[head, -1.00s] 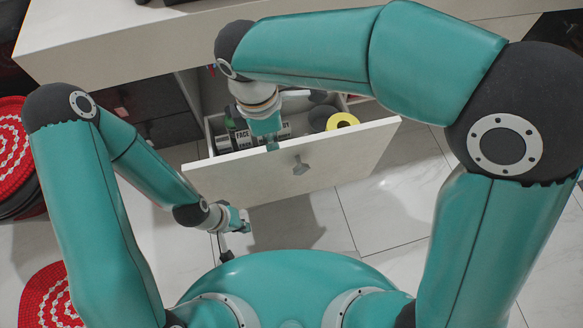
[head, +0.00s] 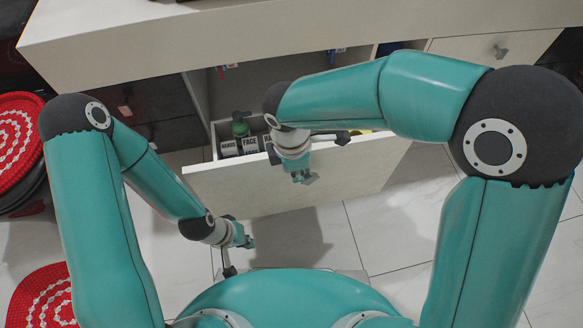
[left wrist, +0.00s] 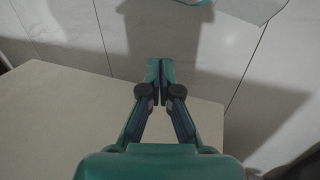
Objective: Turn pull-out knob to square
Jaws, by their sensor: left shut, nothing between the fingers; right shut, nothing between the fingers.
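The pull-out is the open pale drawer (head: 235,190) in the middle of the head view. A small grey knob (head: 311,179) on its front panel is partly hidden by my right gripper (head: 301,177). That gripper is shut and empty, its fingertips close beside the knob; I cannot tell whether they touch. The knob's exact angle is unclear. My left gripper (head: 247,241) is shut and empty, below the drawer front and over the floor tiles. In the left wrist view its two fingers (left wrist: 160,70) are together, with nothing between them.
The drawer holds dark labelled bottles (head: 240,146) and a green-topped bottle (head: 240,128). A pale counter (head: 250,48) runs above. Another knobbed drawer front (head: 470,48) is at upper right. Red-and-white round pieces (head: 45,297) lie at left. Tiled floor (head: 375,235) is clear at right.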

